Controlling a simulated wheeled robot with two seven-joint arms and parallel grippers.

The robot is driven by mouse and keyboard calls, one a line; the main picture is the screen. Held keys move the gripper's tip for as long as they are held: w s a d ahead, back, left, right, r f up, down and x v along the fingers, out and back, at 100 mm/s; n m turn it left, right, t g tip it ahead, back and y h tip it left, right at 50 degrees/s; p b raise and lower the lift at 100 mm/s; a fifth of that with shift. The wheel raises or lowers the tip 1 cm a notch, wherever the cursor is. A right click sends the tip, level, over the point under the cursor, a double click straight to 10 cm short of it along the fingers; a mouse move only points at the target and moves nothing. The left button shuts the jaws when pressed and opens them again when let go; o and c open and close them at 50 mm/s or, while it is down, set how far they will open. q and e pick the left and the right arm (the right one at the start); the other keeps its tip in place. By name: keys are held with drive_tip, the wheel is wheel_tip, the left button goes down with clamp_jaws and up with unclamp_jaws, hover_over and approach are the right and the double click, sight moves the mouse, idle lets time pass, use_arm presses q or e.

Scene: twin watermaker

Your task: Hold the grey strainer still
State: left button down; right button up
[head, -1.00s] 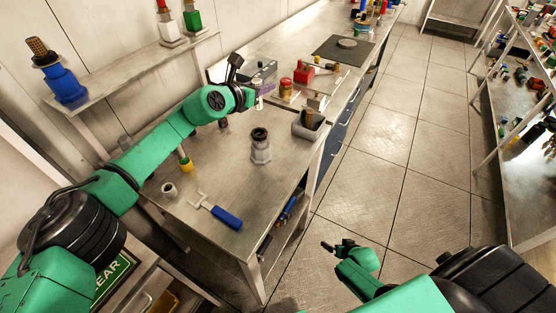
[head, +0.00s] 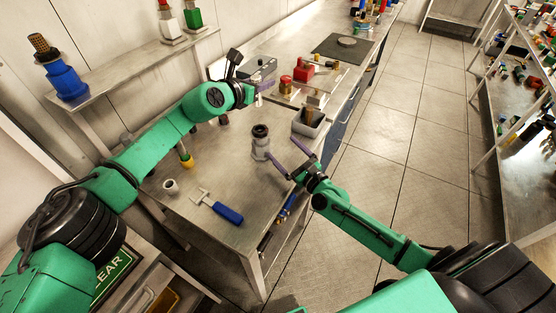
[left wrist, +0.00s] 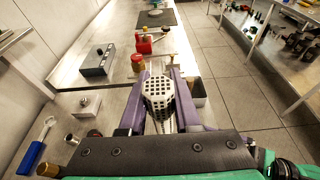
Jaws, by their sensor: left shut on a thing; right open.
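The grey strainer (left wrist: 158,97), a pale perforated basket, sits between the two purple fingers of my left gripper (left wrist: 158,80) in the left wrist view. The gripper is shut on it. In the head view my left gripper (head: 263,88) is over the bench near the grey box, and the strainer is mostly hidden there. My right gripper (head: 281,148) is open and empty at the bench's front edge. One of its fingertips is close to a grey cylindrical body with a dark top (head: 261,143); I cannot tell whether they touch.
A blue-handled tool (head: 228,213) and a small metal cup (head: 170,187) lie on the near bench (head: 200,235). A grey bin (head: 309,123) stands at the bench's right edge. A grey box (head: 258,70) and a red item (head: 303,75) are farther back.

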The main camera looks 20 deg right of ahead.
sight(266, 148)
drive_tip(key=shift+s+a+f+m, duration=0.2)
drive_tip(key=shift+s+a+m, duration=0.2)
drive_tip(key=shift+a, duration=0.2)
drive_tip(key=shift+s+a+f+m, duration=0.2)
drive_tip(key=shift+s+a+m, duration=0.05)
drive_tip(key=shift+a+m, duration=0.3)
drive_tip(key=shift+s+a+f+m, duration=0.15)
drive_tip(key=shift+a+m, duration=0.1)
drive_tip(key=shift+a, duration=0.15)
drive_tip(key=x, duration=0.7)
drive_tip(key=shift+w+a+f, duration=0.15)
drive_tip(key=shift+w+f, duration=0.05)
drive_tip(key=shift+w, duration=0.05)
drive_tip(key=shift+s, duration=0.1)
drive_tip(key=shift+c, duration=0.9)
clamp_jaws()
drive_tip(key=shift+o, duration=0.7)
unclamp_jaws()
